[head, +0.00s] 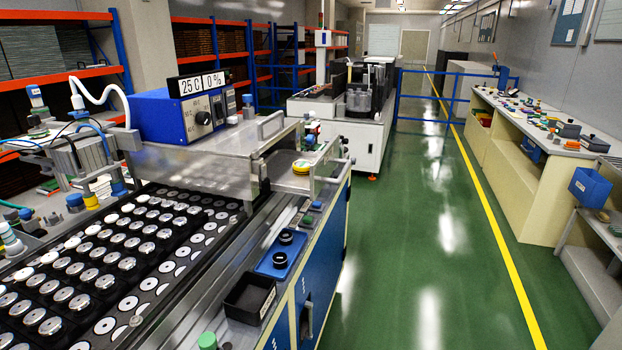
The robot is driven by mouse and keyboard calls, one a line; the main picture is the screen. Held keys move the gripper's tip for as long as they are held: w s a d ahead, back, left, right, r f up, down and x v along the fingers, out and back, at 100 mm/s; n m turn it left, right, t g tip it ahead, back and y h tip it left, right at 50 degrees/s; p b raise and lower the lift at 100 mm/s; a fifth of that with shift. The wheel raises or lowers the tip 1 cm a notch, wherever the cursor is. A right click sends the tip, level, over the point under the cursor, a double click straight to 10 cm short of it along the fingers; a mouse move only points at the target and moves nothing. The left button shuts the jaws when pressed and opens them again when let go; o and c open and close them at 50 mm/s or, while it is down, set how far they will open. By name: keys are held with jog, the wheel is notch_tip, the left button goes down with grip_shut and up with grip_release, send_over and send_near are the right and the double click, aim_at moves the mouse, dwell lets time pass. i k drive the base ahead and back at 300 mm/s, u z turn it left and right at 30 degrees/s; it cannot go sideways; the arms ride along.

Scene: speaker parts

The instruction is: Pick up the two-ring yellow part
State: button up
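A small round yellow part (302,167) lies on the right end of the metal housing top, near the machine's right edge. It has a darker middle and a pale band. It is too small to tell whether it has two rings. Another yellow piece (91,202) shows at the left, beside the tray of discs, partly hidden. My gripper is not in the head view.
A black tray (75,328) with rows of silver discs fills the lower left. A blue control box (178,118) stands behind it. A black bin (250,297) and a blue plate (279,261) lie on the machine's right ledge. The green floor (405,230) to the right is clear.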

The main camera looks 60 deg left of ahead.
aim_at(301, 168)
jog(key=u, duration=2.25)
